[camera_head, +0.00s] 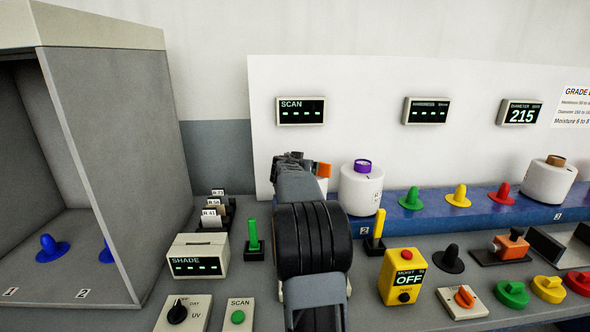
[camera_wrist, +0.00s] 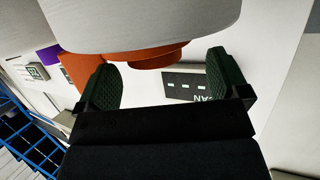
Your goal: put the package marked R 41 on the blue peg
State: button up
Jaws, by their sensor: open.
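The blue peg (camera_head: 50,249) stands inside the grey booth at the left; part of a second blue peg shows at its right wall. My gripper (camera_head: 300,160) is raised in front of the white panel and is open. In the wrist view my gripper (camera_wrist: 160,75) has its fingers apart, with a large white package (camera_wrist: 150,22) with an orange core (camera_wrist: 125,60) close by; I cannot tell whether they touch. A white package with a purple core (camera_head: 361,197) stands right of my arm. A brown-cored package (camera_head: 549,182) is farther right. The R 41 mark is not readable on any package.
Label cards (camera_head: 212,217) stand in a dark holder behind the SHADE box (camera_head: 197,256). Green, yellow and red pegs line the blue shelf (camera_head: 430,207).

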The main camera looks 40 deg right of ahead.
jog(key=b+v, duration=0.2)
jog(key=v, duration=1)
jog(key=shift+b, duration=0.3)
jog(key=shift+d+r, duration=0.1)
jog(key=s+a+f+n+g+y+p, duration=0.1)
jog(key=s+a+f+n+g+y, duration=0.35)
jog(key=a+f, duration=0.6)
jog(key=s+a+f+n+y+p, duration=0.1)
jog(key=s+a+n+y, duration=0.1)
jog(key=s+a, duration=0.2)
jog(key=s+a+f+n+t+y+p, duration=0.1)
jog(key=s+a+f+n+y+p, duration=0.1)
jog(key=a, duration=0.8)
jog(key=s+a+f+n+y+p, duration=0.1)
jog(key=s+a+n+y, duration=0.2)
jog(key=s+a, duration=0.3)
jog(key=shift+s+a+f+n+y+p, duration=0.35)
jog(key=shift+a+f+y+p, duration=0.1)
jog(key=shift+a, duration=0.7)
